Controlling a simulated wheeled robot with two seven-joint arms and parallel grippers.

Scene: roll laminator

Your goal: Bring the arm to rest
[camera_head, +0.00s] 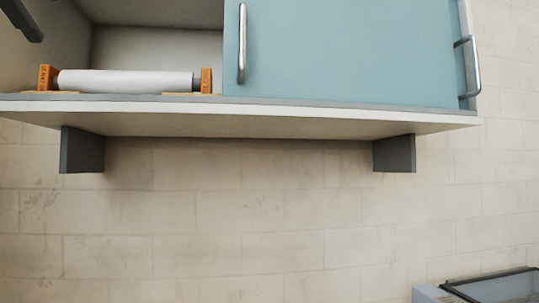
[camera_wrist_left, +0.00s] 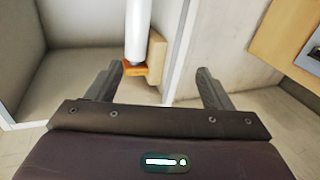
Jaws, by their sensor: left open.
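My left gripper (camera_wrist_left: 160,69) is open in the left wrist view, with its two dark fingers apart and nothing between them. A white roll (camera_head: 125,82) with orange end pieces lies in the open left part of a wall cabinet in the head view. The roll also shows in the left wrist view (camera_wrist_left: 138,28), with an orange end (camera_wrist_left: 135,69), beyond the fingers and not held. A dark piece at the top left corner of the head view looks like part of my left arm or gripper. My right gripper is in neither view.
A blue cabinet door (camera_head: 345,50) with metal handles covers the cabinet's right part. Two dark brackets (camera_head: 82,150) sit under the cabinet's bottom board. The block wall below is bare. A machine with a dark window (camera_head: 500,288) shows at the bottom right.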

